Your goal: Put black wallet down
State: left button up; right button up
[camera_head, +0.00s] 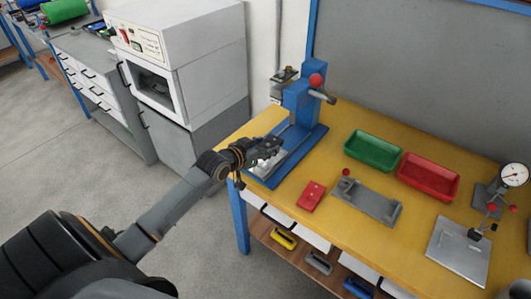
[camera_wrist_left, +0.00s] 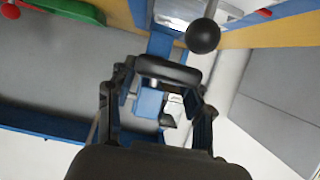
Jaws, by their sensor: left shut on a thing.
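My left gripper (camera_head: 266,150) is at the left end of the yellow workbench, in front of the blue press. In the left wrist view, my left gripper (camera_wrist_left: 165,80) is shut on a dark, rounded, flat thing that spans its fingertips, which looks like the black wallet (camera_wrist_left: 168,71). In the head view the wallet cannot be told apart from the dark fingers. Whether it touches anything below cannot be told. My right gripper is not in view.
The blue press (camera_head: 300,105) with a red knob stands close by the gripper. A red box (camera_head: 311,196), a grey fixture (camera_head: 366,202), a green tray (camera_head: 372,150), a red tray (camera_head: 428,177) and a metal plate (camera_head: 459,252) are on the workbench (camera_head: 350,240). A black ball knob (camera_wrist_left: 203,36) is near the fingertips.

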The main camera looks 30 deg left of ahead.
pick_arm(q)
jog(key=shift+w+a+f, duration=0.2)
jog(key=shift+w+f, duration=0.2)
jog(key=shift+f, duration=0.1)
jog(key=shift+w+a+f, duration=0.2)
jog(key=shift+w+f, duration=0.15)
jog(key=shift+f, duration=0.1)
jog(key=f, duration=0.3)
jog(key=shift+w+a, duration=0.25)
jog(key=shift+w, duration=0.15)
jog(key=shift+f, duration=0.3)
jog(key=shift+f, duration=0.15)
jog(key=o, duration=1.2)
